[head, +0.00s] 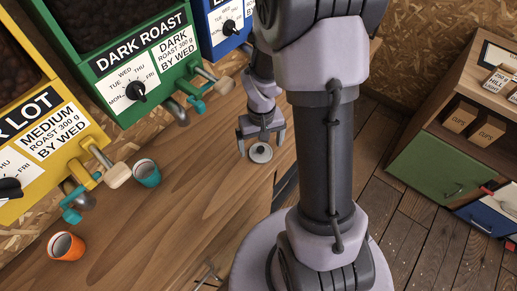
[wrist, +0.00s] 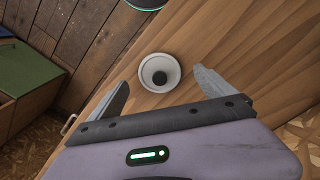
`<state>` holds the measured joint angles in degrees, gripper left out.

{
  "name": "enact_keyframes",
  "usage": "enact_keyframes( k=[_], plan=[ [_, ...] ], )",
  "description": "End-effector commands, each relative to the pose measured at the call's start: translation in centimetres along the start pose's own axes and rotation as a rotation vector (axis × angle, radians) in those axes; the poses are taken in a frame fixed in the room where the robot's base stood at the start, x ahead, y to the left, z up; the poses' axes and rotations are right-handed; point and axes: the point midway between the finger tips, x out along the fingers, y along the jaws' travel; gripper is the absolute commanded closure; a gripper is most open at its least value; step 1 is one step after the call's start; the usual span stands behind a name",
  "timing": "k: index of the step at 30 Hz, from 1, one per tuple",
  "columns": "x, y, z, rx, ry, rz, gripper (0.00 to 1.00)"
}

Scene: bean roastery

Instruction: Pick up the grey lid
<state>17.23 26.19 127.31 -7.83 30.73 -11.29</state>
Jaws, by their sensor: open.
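The grey lid (head: 260,153) is a small round disc with a dark centre, near the edge of the wooden counter (head: 190,215). In the wrist view the lid (wrist: 146,76) shows as a pale grey ring around a dark knob. My gripper (head: 261,146) is open and empty, pointing down over the lid. In the wrist view the fingers of my gripper (wrist: 161,78) stand either side of the lid, with a gap on each side. I cannot tell exactly how far above the lid the fingertips are.
A teal cup (head: 147,173) and an orange cup (head: 66,246) stand on the counter to the left. Yellow (head: 45,140), green (head: 130,75) and blue (head: 226,25) dispensers line the back. A cabinet (head: 440,155) stands right, across open floor. Counter around the lid is clear.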

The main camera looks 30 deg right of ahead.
Motion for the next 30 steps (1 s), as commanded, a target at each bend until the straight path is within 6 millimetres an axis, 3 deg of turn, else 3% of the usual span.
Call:
enact_keyframes(
  k=[1, 3, 9, 19, 26, 30],
  plan=[
    [1.6, 0.1, -0.1, 0.0, -0.003, 0.0, 0.06],
    [2.7, 0.1, -0.1, 0.0, -0.002, 0.0, 0.06],
    [2.6, 0.1, -0.1, 0.0, 0.0, 0.0, 0.06],
    [2.6, 0.1, -0.1, 0.001, 0.0, 0.0, 0.71],
    [2.5, 0.1, -0.1, 0.0, 0.001, 0.0, 0.71],
    [1.3, 0.1, -0.2, 0.0, 0.002, 0.0, 0.71]
  ],
)
